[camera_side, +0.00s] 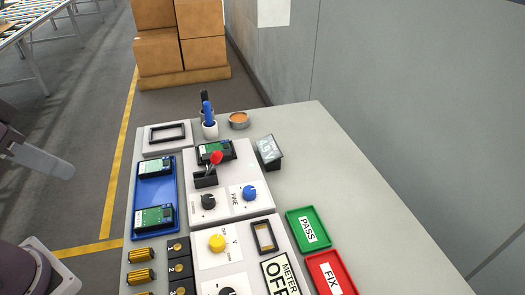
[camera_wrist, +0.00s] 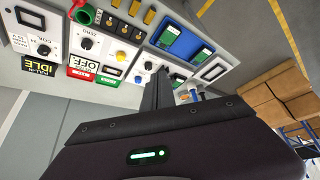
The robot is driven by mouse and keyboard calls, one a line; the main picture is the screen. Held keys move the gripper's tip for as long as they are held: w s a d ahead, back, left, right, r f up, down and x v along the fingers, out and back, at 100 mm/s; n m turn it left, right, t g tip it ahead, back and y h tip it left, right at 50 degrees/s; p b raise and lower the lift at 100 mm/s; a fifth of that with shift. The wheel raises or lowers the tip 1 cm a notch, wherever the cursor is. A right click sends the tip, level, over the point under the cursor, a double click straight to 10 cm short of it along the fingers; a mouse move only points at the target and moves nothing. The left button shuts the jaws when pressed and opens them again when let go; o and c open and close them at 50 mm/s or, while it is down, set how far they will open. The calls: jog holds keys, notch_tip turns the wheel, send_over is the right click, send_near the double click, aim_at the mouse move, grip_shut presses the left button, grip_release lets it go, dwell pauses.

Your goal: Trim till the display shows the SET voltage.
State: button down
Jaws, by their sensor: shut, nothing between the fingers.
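In the side view a white test station (camera_side: 230,207) carries a black knob (camera_side: 208,202) and a blue knob (camera_side: 249,193) marked FINE. A green circuit board (camera_side: 216,149) sits at its back, beside a clamp with a red handle (camera_side: 216,157). A small tilted display (camera_side: 269,151) stands at the station's right; its digits are too small to read surely, and I cannot make out a SET value. My gripper (camera_wrist: 157,91) is shut and empty in the wrist view, above the bench near the station. Its fingers are not seen in the side view.
A blue tray (camera_side: 155,190) holds two boards. Green PASS (camera_side: 294,217) and red FIX (camera_side: 345,285) trays stand right. A cup with pens (camera_side: 210,130) is behind. The bench's right side is clear.

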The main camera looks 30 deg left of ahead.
dwell(0.4)
jog(key=c, duration=1.9)
grip_release()
jog(key=shift+c, duration=0.2)
jog(key=o, duration=0.9)
jog(key=w+m, duration=0.1)
jog(key=w, duration=0.1)
jog(key=w+f+m+g, duration=0.1)
jog(key=w, duration=0.2)
jog(key=w+m, duration=0.2)
jog(key=w, duration=0.1)
jog(key=shift+d+f+g+y, duration=0.25)
jog(key=shift+d+g+y, duration=0.05)
jog(key=shift+d+g, duration=0.1)
jog(key=m+g, duration=0.3)
jog(key=m, duration=0.5)
send_over(207, 199)
jog(key=f, duration=1.5)
jog(key=shift+s+a, duration=0.1)
jog(key=shift+s, duration=0.2)
jog(key=shift+m, duration=0.4)
jog(key=f, duration=0.7)
jog(key=shift+w, duration=0.25)
jog(key=shift+f, duration=0.45)
grip_shut()
